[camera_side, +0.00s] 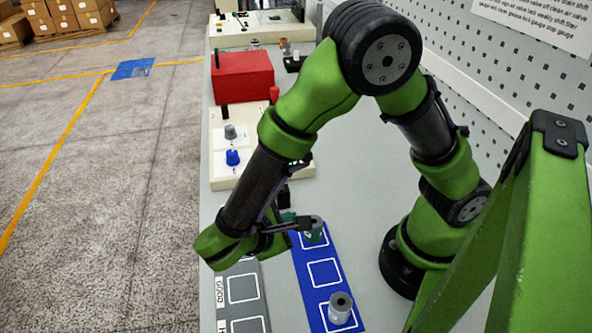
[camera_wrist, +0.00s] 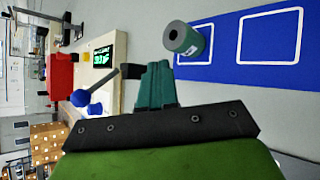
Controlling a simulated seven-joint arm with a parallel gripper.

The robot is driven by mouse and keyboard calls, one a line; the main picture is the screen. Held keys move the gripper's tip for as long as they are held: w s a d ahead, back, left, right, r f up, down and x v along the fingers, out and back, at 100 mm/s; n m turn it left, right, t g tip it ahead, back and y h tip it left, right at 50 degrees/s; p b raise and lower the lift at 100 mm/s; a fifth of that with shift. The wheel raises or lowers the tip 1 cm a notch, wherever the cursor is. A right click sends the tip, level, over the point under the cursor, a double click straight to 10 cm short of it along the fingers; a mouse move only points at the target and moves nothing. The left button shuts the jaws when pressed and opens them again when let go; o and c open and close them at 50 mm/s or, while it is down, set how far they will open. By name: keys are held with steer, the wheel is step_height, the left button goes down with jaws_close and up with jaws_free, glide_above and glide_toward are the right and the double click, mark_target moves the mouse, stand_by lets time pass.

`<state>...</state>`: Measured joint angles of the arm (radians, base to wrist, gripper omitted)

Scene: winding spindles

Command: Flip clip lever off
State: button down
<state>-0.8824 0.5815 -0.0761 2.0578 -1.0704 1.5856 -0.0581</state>
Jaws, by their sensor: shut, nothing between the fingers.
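In the wrist view, a dark lever rod with a blue ball knob (camera_wrist: 79,98) runs from a dark block left of my fingertips down to the left, in front of a beige station (camera_wrist: 98,62). My gripper (camera_wrist: 157,66) shows there with its teal fingers together and nothing between them. The lever's dark end appears right beside the fingers; I cannot tell whether they touch. In the side view my gripper (camera_side: 297,221) is low over the bench, close to a teal spool with a grey top (camera_side: 314,230). The lever is not clear there, as my arm hides part of that area.
The teal spool (camera_wrist: 188,42) stands on a blue strip (camera_wrist: 223,45) with white squares. A grey spool (camera_side: 340,308) stands on its near end. A grey strip (camera_side: 240,268) lies left of it. A red box (camera_side: 242,76) stands behind.

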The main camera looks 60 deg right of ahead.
steer(key=w+a+n+t+h, duration=0.1)
steer(key=t, duration=0.1)
steer(key=w+a+f+n+t+h, duration=0.1)
steer(key=a+t+h, duration=0.1)
steer(key=w+a+f+n+t+h, duration=0.1)
steer(key=n+t+h, duration=0.1)
steer(key=t, duration=0.1)
steer(key=shift+w+a, duration=0.25)
steer(key=shift+w, duration=0.1)
steer(key=w+a+r+t, duration=0.2)
steer(key=shift+a+t+h, duration=0.1)
steer(key=shift+t+h, duration=0.3)
steer(key=shift+r+m, duration=0.25)
steer(key=shift+m, duration=0.05)
steer(key=shift+s+r+h, duration=0.15)
steer(key=shift+h, duration=0.15)
steer(key=x, duration=1)
